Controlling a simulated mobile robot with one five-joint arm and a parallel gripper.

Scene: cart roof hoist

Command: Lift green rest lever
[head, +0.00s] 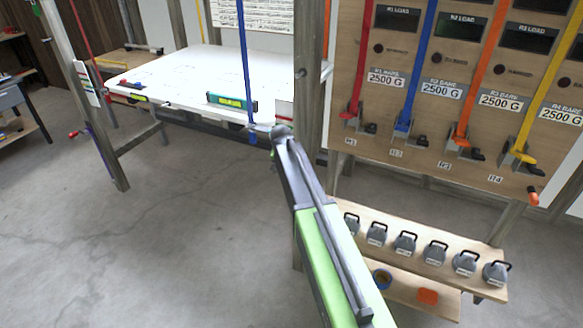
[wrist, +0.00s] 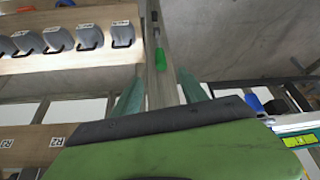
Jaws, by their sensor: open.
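A small green lever handle (wrist: 159,58) shows in the wrist view at upper middle, on a grey post. A pale rod runs along the post beside it. My gripper (wrist: 160,76) is open, with its two teal fingers on either side of the post in that picture. The green handle lies in line with the gap between the fingertips. I cannot tell how far beyond them it is, and nothing is seen gripped. In the head view my green arm reaches up to the post, and neither the lever nor the fingers can be made out there.
A load panel (head: 345,60) with red, blue, orange and yellow straps stands right of the post. A wooden bench (head: 480,240) with several grey weights is below it. A white roof panel (head: 185,75) lies raised at the left. The concrete floor (head: 170,220) at left is clear.

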